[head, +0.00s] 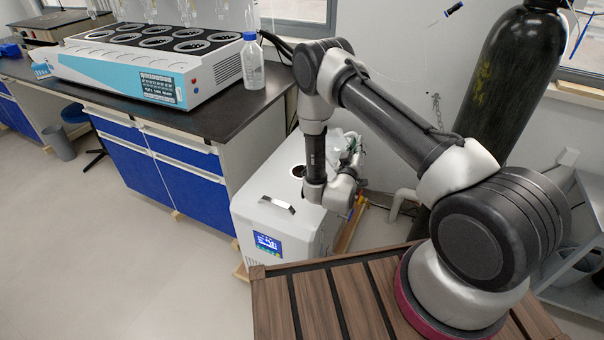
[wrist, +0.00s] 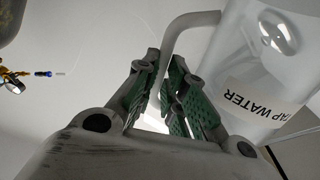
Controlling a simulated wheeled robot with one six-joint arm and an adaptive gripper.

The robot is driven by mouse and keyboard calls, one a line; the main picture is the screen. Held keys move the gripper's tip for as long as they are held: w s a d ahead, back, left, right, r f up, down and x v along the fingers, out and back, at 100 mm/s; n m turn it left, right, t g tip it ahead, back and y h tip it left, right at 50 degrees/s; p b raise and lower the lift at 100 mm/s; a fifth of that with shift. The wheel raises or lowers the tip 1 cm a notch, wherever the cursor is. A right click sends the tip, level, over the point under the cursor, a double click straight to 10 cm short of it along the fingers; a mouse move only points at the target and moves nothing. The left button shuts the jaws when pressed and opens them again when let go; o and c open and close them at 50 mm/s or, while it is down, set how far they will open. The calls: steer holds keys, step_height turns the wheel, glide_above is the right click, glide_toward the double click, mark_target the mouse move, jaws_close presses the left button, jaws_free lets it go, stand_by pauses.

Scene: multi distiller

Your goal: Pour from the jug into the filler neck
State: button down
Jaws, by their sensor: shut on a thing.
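The jug (wrist: 262,62) is translucent, with TAP WATER lettering, and fills the upper right of the wrist view. My gripper (wrist: 164,95) has its green-padded fingers shut on the jug's grey handle (wrist: 178,45). In the head view my gripper (head: 352,158) is beyond the arm's wrist, with a small part of the jug (head: 336,140) showing behind it. The filler neck (head: 298,171) is a dark round opening on top of the white chiller box (head: 268,200), partly hidden by my wrist. The jug is above the box's rear area. Its spout and any liquid are not clearly visible.
A lab bench (head: 205,124) stands at the left with a multi-position heater (head: 150,75) and a clear bottle (head: 252,62). A tall black gas cylinder (head: 508,85) stands at the back right. Open floor lies at the lower left.

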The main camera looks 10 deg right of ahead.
steer(key=shift+w+a+r+n, duration=0.25)
steer(key=shift+a+r+n, duration=0.05)
steer(key=shift+a+n, duration=0.3)
stand_by(0.7)
steer(key=shift+w+a+r+n+t+y+p, duration=0.1)
steer(key=shift+w+a+r+n+t+p, duration=0.1)
steer(key=shift+a+n+p, duration=0.3)
steer(key=shift+w+a+r+n+t+y+p, duration=0.2)
steer(key=shift+n+p, duration=0.25)
steer(key=shift+n, duration=0.3)
steer(key=shift+w+a+r+n+t+p, duration=0.1)
steer(key=shift+a+r+n+p, duration=0.2)
steer(key=shift+n+p, duration=0.3)
stand_by(4.8)
